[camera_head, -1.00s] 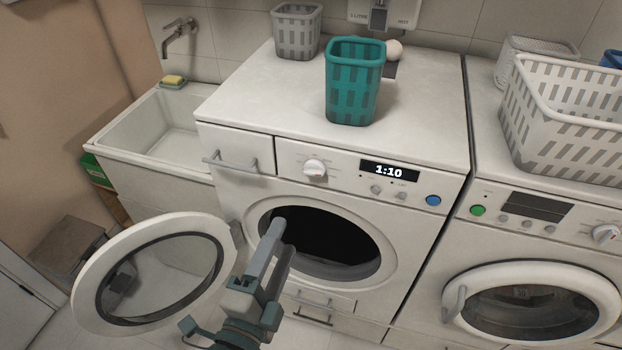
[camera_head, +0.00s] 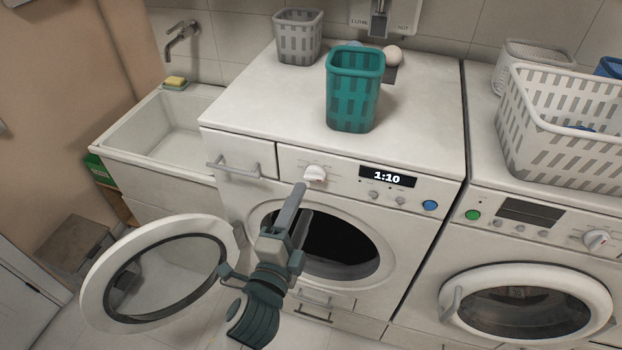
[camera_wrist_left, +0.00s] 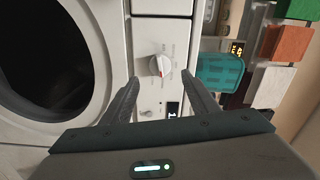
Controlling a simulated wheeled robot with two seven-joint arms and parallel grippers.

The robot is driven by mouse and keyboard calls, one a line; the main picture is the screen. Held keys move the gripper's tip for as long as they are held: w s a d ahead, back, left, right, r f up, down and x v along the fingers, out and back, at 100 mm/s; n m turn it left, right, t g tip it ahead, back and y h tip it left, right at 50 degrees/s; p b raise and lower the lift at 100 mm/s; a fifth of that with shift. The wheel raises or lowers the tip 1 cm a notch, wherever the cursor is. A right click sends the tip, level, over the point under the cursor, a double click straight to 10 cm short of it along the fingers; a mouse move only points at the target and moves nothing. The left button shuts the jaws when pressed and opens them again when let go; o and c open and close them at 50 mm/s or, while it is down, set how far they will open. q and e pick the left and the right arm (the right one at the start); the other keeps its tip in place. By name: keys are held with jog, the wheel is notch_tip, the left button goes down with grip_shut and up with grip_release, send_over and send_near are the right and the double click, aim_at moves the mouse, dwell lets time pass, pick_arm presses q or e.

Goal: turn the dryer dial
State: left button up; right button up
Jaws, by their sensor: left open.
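The left white machine (camera_head: 228,140) has a white dial (camera_head: 314,174) on its panel, left of a display reading 1:10. No readable label tells which machine is the dryer. The right machine also has a dial (camera_head: 597,239). My left gripper (camera_head: 301,198) is open, in front of the left machine, just below its dial in the head view. I see no contact. My right gripper is not in view.
The left machine's round door (camera_head: 97,290) stands open to the left of my gripper. A teal basket (camera_head: 352,92) and a grey basket (camera_head: 297,36) stand on top. A white laundry basket (camera_head: 560,130) is on the right machine. A sink (camera_head: 150,140) is at left.

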aim_at(313, 180)
pick_arm(q)
jog(key=p+x, duration=0.1)
jog(key=x, duration=0.6)
jog(key=shift+p, duration=0.35)
jog(key=c, duration=1)
